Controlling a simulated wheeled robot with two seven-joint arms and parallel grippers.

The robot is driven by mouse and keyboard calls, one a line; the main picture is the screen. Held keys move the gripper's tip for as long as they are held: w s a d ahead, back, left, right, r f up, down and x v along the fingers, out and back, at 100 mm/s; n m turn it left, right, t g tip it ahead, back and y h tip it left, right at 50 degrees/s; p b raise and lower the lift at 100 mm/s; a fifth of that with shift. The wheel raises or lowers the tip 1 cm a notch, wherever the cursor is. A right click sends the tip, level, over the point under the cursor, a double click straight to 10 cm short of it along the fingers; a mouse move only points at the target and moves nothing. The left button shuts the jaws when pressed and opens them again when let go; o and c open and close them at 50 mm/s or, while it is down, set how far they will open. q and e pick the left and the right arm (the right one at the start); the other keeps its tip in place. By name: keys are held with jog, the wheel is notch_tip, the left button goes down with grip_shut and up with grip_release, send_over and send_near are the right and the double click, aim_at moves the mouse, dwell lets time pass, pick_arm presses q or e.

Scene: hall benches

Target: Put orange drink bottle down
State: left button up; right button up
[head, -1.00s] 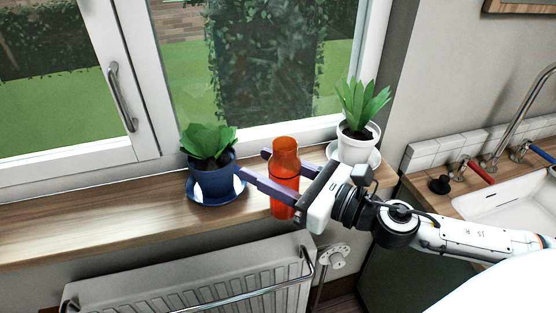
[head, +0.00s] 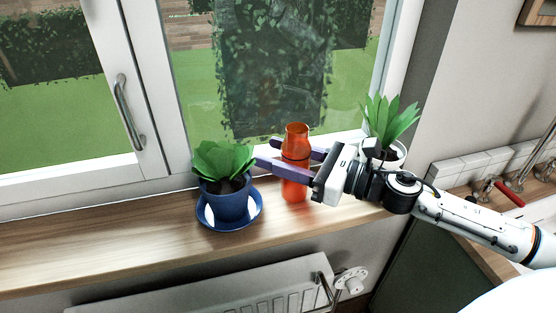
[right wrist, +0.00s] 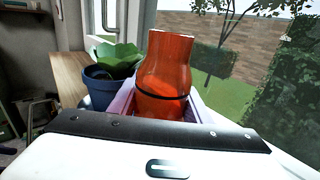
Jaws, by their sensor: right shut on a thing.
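The orange drink bottle (head: 294,190) is upright between the fingers of my right gripper (head: 266,153), which is shut on it. In the head view its base overlaps the wooden windowsill (head: 120,236); I cannot tell whether it touches. The bottle (right wrist: 163,75) also shows in the right wrist view, its lower part hidden by the gripper. My left gripper is not in view.
A blue pot (head: 226,206) with a leafy plant stands on a blue saucer just left of the bottle. A white pot (head: 392,156) with a plant is to the right, partly behind my arm. The window (head: 275,70) is behind. The left part of the sill is clear.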

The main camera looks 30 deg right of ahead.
jog(key=shift+f, duration=0.65)
jog(key=o, duration=0.8)
jog(key=shift+f, duration=0.1)
jog(key=shift+o, duration=0.4)
